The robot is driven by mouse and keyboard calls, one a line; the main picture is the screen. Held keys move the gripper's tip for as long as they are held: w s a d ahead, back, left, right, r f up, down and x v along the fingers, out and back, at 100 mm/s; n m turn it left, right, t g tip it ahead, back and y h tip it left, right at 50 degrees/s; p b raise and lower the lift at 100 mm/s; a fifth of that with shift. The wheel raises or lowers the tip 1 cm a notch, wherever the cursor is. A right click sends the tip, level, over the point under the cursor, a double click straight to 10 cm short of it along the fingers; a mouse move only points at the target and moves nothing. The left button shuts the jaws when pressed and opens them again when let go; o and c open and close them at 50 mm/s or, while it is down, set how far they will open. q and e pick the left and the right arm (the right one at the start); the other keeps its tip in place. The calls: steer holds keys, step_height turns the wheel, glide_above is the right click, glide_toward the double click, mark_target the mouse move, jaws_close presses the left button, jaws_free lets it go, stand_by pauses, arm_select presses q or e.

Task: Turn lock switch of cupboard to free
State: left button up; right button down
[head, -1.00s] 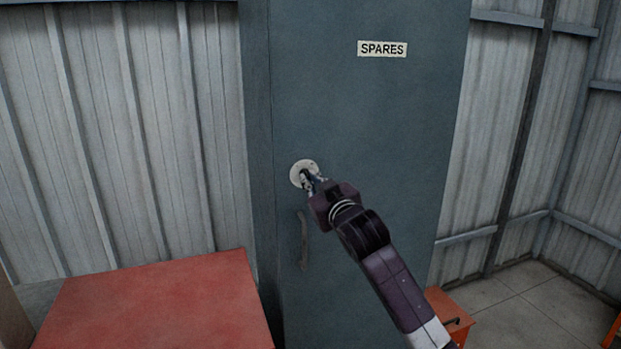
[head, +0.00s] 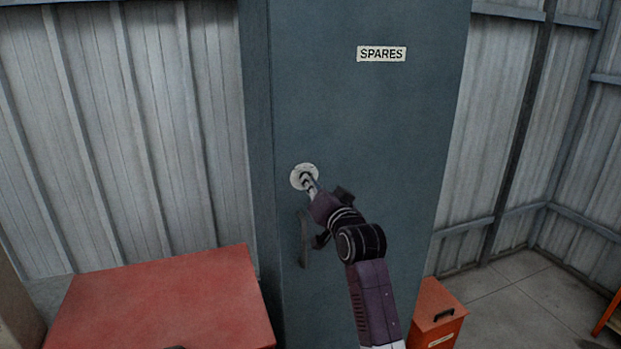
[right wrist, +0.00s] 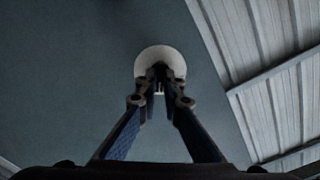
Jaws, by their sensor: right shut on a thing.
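The cupboard (head: 400,150) is a tall blue-grey cabinet with a "SPARES" label. Its lock switch sits on a round pale plate (head: 297,180) on the door, above a dark vertical handle (head: 304,240). My right gripper (head: 309,183) is at the plate, its fingers shut on the switch knob. In the right wrist view the plate (right wrist: 160,55) shows behind the fingertips (right wrist: 160,80), which close around the dark knob. The fingertips hide most of the knob, so its exact angle cannot be read. My left gripper is not in view.
An orange box with a dark handle (head: 437,315) sits on the floor to the right. Corrugated metal walls stand behind.

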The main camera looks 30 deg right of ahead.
steer(key=shift+m+p, duration=0.55)
steer(key=shift+m, duration=0.45)
steer(key=c, duration=2.1)
jaws_free()
steer(key=v, duration=1.2)
steer(key=shift+w, duration=0.1)
